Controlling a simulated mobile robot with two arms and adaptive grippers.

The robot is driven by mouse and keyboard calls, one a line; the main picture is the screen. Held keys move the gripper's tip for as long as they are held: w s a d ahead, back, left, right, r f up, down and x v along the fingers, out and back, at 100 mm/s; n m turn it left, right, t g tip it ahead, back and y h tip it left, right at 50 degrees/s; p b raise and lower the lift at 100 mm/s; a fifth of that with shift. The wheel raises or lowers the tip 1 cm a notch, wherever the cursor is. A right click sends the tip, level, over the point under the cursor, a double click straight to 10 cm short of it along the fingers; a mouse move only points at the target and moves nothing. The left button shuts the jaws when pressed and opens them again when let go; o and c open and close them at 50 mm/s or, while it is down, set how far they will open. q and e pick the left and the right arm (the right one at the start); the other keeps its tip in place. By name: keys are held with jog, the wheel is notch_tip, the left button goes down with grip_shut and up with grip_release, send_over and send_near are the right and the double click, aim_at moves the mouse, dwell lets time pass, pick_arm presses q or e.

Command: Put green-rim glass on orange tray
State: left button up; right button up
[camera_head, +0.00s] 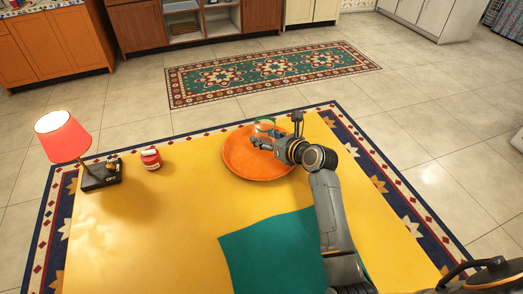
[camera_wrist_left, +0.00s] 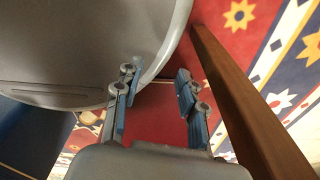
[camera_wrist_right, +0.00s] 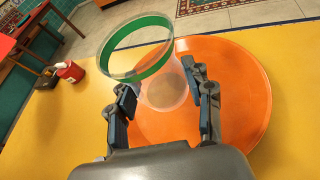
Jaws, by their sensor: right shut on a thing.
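The green-rim glass (camera_wrist_right: 160,80) is clear with a green band near its top. My right gripper (camera_wrist_right: 163,100) is shut on it, one finger on each side, and the glass looks upright. The orange tray (camera_wrist_right: 250,90) is a round dish on the yellow table, and the glass is over it. In the head view the glass (camera_head: 264,125) shows above the far part of the tray (camera_head: 260,172), partly hidden by my right gripper (camera_head: 262,139). I cannot tell whether the glass touches the tray. My left gripper (camera_wrist_left: 155,105) is open and empty, away from the tabletop.
A red-shaded lamp (camera_head: 64,140) on a dark base and a red can (camera_head: 151,158) stand at the table's left. A teal cloth (camera_head: 270,250) lies at the front. The yellow tabletop (camera_head: 170,230) is clear between them. A wooden bar (camera_wrist_left: 235,95) is beside my left gripper.

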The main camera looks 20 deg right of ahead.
jog(key=b, duration=0.1)
send_over(262, 154)
jog(key=f, duration=0.2)
jog(key=s+f, duration=0.1)
jog(key=f, duration=0.1)
jog(key=shift+f, duration=0.1)
jog(key=shift+w+f, duration=0.45)
notch_tip(262, 154, down, 3)
jog(key=shift+b, duration=0.55)
pick_arm(q)
jog(key=shift+a+f, duration=0.3)
jog(key=shift+f, duration=0.3)
jog(key=shift+a+f, duration=0.25)
jog(key=shift+f, duration=0.35)
jog(key=shift+d, duration=0.1)
pick_arm(e)
jog(key=shift+f, duration=0.1)
jog(key=o, duration=1.2)
jog(key=shift+f, duration=0.1)
